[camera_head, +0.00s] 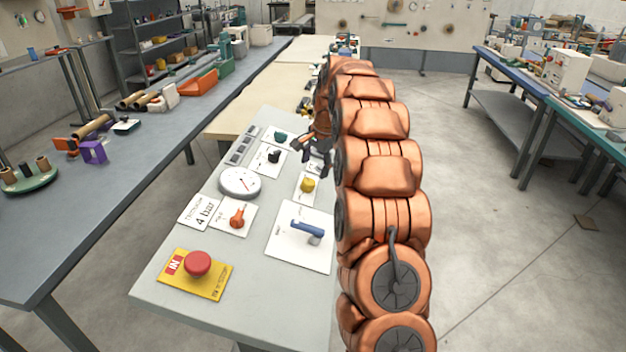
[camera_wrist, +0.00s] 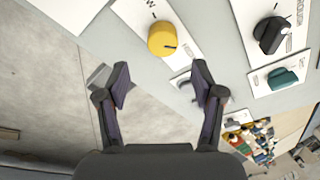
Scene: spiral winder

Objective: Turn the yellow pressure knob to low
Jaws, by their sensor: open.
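The yellow pressure knob (camera_head: 307,185) sits on a white plate on the grey bench panel, left of my copper arm in the head view. In the wrist view the yellow knob (camera_wrist: 162,39) shows from above, with a dark pointer line on its face, on a white plate (camera_wrist: 181,18) whose lettering is cut off. My gripper (camera_head: 318,160) is just behind the knob in the head view. In the wrist view my gripper (camera_wrist: 160,82) is open and empty, its fingers spread apart below the knob in the picture. Neither finger visibly touches the knob.
A black knob (camera_wrist: 271,34) and a teal knob (camera_wrist: 283,78) stand right of it in the wrist view. The panel also bears a gauge (camera_head: 240,182), an orange knob (camera_head: 237,216), a blue lever (camera_head: 308,230) and a red button (camera_head: 197,263). Open floor (camera_head: 480,240) lies right.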

